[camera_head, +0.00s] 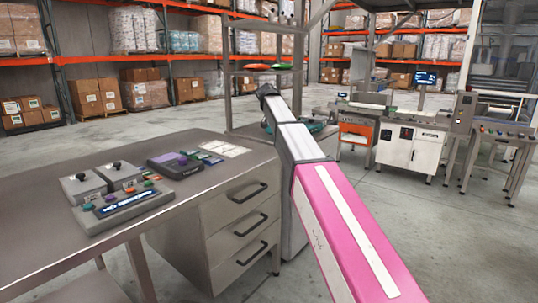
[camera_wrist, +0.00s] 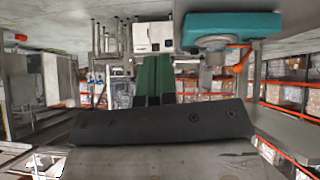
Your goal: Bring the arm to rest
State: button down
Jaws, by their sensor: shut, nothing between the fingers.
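My arm reaches forward from the lower right in the head view, its pink link nearest and its grey links beyond. The gripper itself cannot be made out there. In the wrist view my gripper (camera_wrist: 154,62) shows as two green fingers side by side beyond a dark bar. The fingers are shut with nothing between them. A teal object (camera_wrist: 232,24) is to their right in that view, apart from them.
A grey workbench (camera_head: 40,186) with drawers stands at the left, carrying a control box (camera_head: 125,207) and a dark purple-marked device (camera_head: 175,165). A weighing machine (camera_head: 408,147) stands at the back right. Open floor (camera_head: 440,230) lies right of my arm. Pallet racks line the back.

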jog(key=s+d+f+n+g+y, duration=0.1)
jog(key=s+d+f, duration=0.3)
jog(key=f, duration=0.5)
jog(key=s+d+f+n+g+y, duration=0.1)
jog(key=s+f, duration=0.5)
jog(key=f, duration=0.4)
jog(key=s+d+f+n+g, duration=0.1)
jog(key=s+d+f+n, duration=0.15)
jog(key=s+f, duration=0.5)
jog(key=s+d+f+n+g+y, duration=0.1)
jog(key=s+d+f+y, duration=0.1)
jog(key=s+f, duration=0.8)
jog(key=s+d+f+n+g+y, duration=0.1)
jog(key=s+d+f+g, duration=0.1)
jog(key=s+f, duration=0.8)
jog(key=s, duration=0.2)
jog(key=shift+s+d+f+y, duration=0.3)
jog(key=shift+s+d+y, duration=0.1)
